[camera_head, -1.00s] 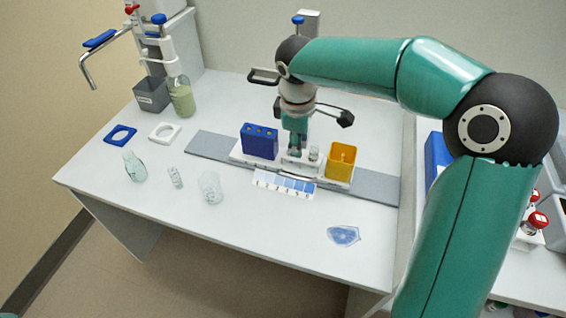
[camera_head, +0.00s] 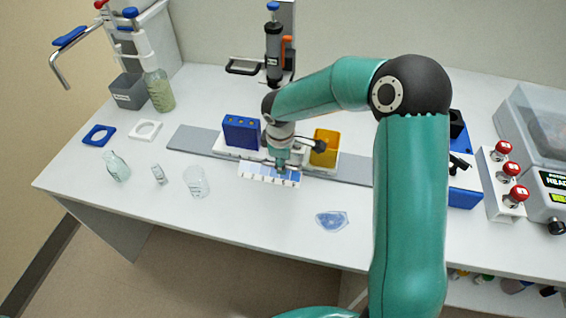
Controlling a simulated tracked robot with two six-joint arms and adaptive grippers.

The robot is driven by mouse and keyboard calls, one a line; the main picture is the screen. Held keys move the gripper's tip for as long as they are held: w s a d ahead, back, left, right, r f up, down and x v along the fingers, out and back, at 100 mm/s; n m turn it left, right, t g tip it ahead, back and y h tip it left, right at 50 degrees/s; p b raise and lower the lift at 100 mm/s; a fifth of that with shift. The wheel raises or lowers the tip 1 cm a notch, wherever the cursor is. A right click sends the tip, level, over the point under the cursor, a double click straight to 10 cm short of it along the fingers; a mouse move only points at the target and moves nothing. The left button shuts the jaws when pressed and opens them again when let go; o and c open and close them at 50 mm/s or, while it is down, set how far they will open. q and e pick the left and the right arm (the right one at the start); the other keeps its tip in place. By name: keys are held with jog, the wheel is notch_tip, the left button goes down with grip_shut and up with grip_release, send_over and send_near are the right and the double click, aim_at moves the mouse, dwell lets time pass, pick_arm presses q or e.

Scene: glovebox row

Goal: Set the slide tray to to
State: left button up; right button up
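The slide tray (camera_head: 230,154) is a white carriage on a grey rail (camera_head: 353,174). It bears a blue block (camera_head: 242,132) at its left and a yellow bin (camera_head: 325,147) at its right. A white strip with blue-shaded marks (camera_head: 258,173) lies along its front; its lettering is too small to read. My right gripper (camera_head: 281,167) points down at the tray's front middle, between block and bin, over the strip's edge. It covers the tray's middle. Whether its fingers are open, or touch the tray, cannot be told. My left gripper is out of view.
Glassware (camera_head: 197,182) stands front left, and a blue film piece (camera_head: 332,221) lies front right. A bottle (camera_head: 159,90), a blue ring (camera_head: 98,135) and a white ring (camera_head: 145,130) are at the left. A red-knobbed box (camera_head: 500,180) stands right. The front middle is clear.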

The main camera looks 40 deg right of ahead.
jog(key=shift+d+f, duration=0.1)
jog(key=shift+f, duration=0.5)
grip_shut()
